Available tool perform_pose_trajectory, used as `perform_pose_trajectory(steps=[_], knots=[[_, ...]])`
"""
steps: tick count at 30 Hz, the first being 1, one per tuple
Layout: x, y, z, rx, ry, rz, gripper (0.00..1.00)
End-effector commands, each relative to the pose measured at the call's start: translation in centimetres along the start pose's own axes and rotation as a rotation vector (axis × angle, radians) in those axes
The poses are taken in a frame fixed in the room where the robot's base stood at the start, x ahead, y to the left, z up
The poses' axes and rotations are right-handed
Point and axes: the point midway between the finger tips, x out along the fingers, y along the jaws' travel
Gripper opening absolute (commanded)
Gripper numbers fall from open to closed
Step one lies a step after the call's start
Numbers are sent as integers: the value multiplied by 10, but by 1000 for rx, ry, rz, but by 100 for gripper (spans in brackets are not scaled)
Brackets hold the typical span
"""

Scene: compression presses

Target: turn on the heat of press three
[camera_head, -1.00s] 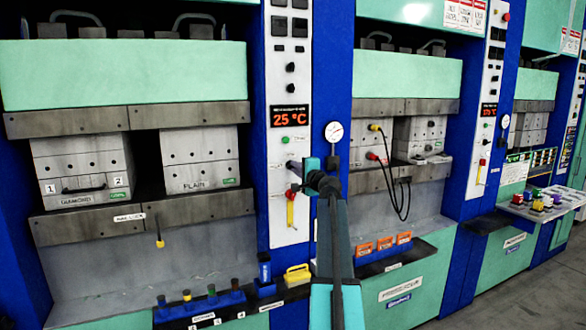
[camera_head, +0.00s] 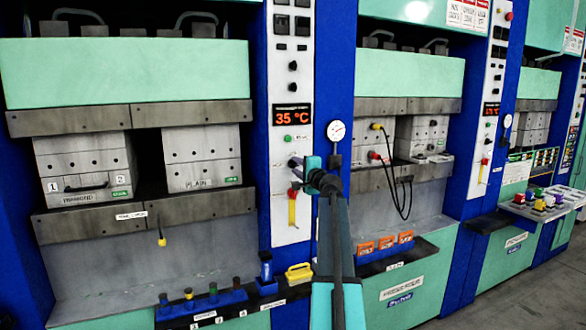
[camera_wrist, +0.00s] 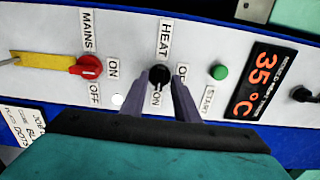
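The black heat knob (camera_wrist: 159,75) is in the middle of the wrist view, on a white panel under the label HEAT. Its pale mark points down toward the ON label (camera_wrist: 156,98); the OFF label is partly hidden by a finger. My gripper (camera_wrist: 159,84) has one finger on each side of the knob, close against it, and looks shut on it. In the head view my gripper (camera_head: 307,165) is at the control panel (camera_head: 291,75) right of the large left press. The panel's display (camera_head: 292,115) reads 35 °C; it also shows in the wrist view (camera_wrist: 265,82).
The red mains switch (camera_wrist: 90,67) is left of the knob and the green start button (camera_wrist: 218,72) right of it. A round gauge (camera_head: 336,131) hangs just right of the panel. Coloured holders (camera_head: 386,243) and a yellow-handled item (camera_head: 299,273) stand on ledges below.

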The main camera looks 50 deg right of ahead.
Motion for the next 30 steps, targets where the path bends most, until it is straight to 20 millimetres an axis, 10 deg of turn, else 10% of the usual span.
perform_pose_trajectory(steps=[30], knots=[[-92, 2, 0, 0, 3, -1, 28]])
